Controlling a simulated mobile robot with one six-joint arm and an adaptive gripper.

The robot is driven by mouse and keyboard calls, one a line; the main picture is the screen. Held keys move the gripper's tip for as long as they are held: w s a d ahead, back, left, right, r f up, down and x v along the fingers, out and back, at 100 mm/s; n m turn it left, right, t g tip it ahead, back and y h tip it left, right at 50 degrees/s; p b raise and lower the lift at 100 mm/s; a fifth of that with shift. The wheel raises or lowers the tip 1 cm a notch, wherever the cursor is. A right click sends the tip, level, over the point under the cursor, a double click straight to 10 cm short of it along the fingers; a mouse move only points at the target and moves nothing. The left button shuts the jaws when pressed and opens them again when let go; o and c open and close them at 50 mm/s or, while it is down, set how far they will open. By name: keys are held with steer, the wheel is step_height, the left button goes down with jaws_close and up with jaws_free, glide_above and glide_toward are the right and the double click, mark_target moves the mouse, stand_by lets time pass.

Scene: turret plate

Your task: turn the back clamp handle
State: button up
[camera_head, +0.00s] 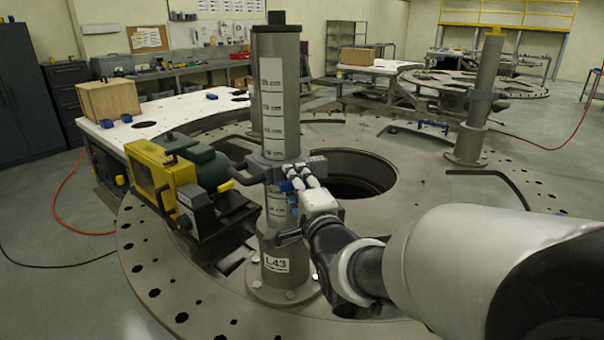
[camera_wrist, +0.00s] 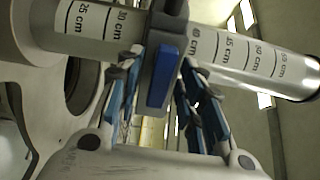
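A grey post (camera_head: 272,95) with a centimetre scale stands upright on the round plate, with a dark clamp (camera_head: 283,165) around it. A dark lever handle (camera_head: 245,179) sticks out from the clamp to the left; another dark handle (camera_head: 287,238) shows lower down. I cannot tell which is the back one. My gripper (camera_head: 298,184) is at the right front side of the clamp. In the wrist view, the gripper's blue-padded fingers (camera_wrist: 160,95) are apart, on either side of a dark clamp part with a blue face (camera_wrist: 163,75). Contact cannot be told.
A yellow and green machine (camera_head: 175,170) stands close on the left of the post. A large round opening (camera_head: 350,175) lies behind it in the plate (camera_head: 160,285). A second post (camera_head: 484,90) stands at the back right. A wooden box (camera_head: 108,99) is at the left.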

steer(key=v, duration=0.7)
steer(key=shift+s, duration=0.25)
steer(key=shift+d, duration=0.15)
steer(key=s+d+f+n+g+h, duration=0.4)
steer(key=s+d+f+n+g, duration=0.15)
steer(key=s+d, duration=0.3)
steer(key=s+d+f+n+g, duration=0.1)
steer(key=s+f+n+g, duration=0.1)
steer(key=s, duration=0.4)
steer(key=s+d+f+n+g+h, duration=0.1)
steer(key=s+d+f+n+g, duration=0.1)
steer(key=s+n, duration=0.2)
steer(key=s+d+f+n+g, duration=0.2)
steer(key=s+n+g, duration=0.1)
steer(key=s, duration=0.5)
steer(key=shift+s+h, duration=0.2)
steer(key=shift+h, duration=0.1)
steer(key=shift+d, duration=0.1)
